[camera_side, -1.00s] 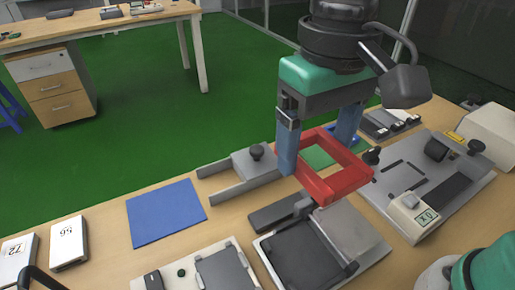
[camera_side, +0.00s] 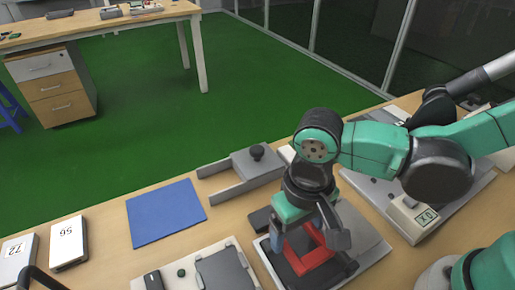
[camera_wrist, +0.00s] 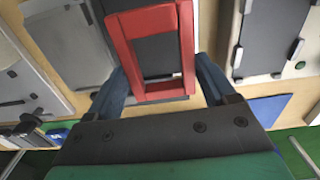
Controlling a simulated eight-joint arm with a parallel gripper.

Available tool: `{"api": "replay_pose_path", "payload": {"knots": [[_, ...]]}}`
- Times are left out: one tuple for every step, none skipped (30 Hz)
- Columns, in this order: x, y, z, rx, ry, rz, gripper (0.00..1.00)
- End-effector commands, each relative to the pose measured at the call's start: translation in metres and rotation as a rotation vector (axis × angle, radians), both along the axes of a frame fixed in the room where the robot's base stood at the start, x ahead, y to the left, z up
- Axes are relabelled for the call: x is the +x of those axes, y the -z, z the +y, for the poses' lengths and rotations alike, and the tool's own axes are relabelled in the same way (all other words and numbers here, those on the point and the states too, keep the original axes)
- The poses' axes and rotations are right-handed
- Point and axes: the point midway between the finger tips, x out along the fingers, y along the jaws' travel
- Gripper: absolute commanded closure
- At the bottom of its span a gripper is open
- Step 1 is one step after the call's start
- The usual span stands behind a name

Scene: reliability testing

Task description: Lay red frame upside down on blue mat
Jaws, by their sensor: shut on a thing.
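The red frame (camera_side: 312,263) is low over the dark grey bed of a fixture at the front centre; whether it touches the bed is unclear. My gripper (camera_side: 301,243) is above it, pointing down, shut on the frame between blue fingers. In the wrist view, the red frame (camera_wrist: 187,45) lies between the fingers of my gripper (camera_wrist: 165,80), with the dark bed showing through its opening. The blue mat (camera_side: 166,213) lies flat and empty to the left; a corner of the blue mat (camera_wrist: 268,110) shows at right in the wrist view.
The fixture (camera_side: 372,248) has a light grey plate. A grey fork-shaped holder (camera_side: 245,172) with a black knob stands between mat and arm. Another fixture (camera_side: 222,272) is at front centre-left. Numbered white blocks (camera_side: 68,243) stand left of the mat. A device with a display (camera_side: 412,219) is at right.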

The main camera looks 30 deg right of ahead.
Motion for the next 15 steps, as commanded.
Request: {"api": "replay_pose_path", "payload": {"knots": [[0.000, 0.003, 0.000, 0.000, 0.000, 0.000, 0.81], [0.000, 0.005, 0.000, 0.000, 0.000, 0.000, 0.81], [0.000, 0.010, 0.000, 0.000, 0.000, 0.000, 0.81], [0.000, 0.013, 0.000, 0.000, 0.000, 0.000, 0.81], [0.000, 0.017, 0.000, 0.000, 0.000, 0.000, 0.81], [0.000, 0.022, 0.000, 0.000, 0.000, 0.000, 0.81], [0.000, 0.025, 0.000, 0.000, 0.000, 0.000, 0.81], [0.000, 0.028, 0.000, 0.000, 0.000, 0.000, 0.81], [0.000, 0.031, 0.000, 0.000, 0.000, 0.000, 0.81], [0.000, 0.033, 0.000, 0.000, 0.000, 0.000, 0.81], [0.000, 0.035, 0.000, 0.000, 0.000, 0.000, 0.81], [0.000, 0.036, 0.000, 0.000, 0.000, 0.000, 0.81], [0.000, 0.036, 0.000, 0.000, 0.000, 0.000, 0.81], [0.000, 0.036, 0.000, 0.000, 0.000, 0.000, 0.81], [0.000, 0.036, 0.000, 0.000, 0.000, 0.000, 0.81]]}}
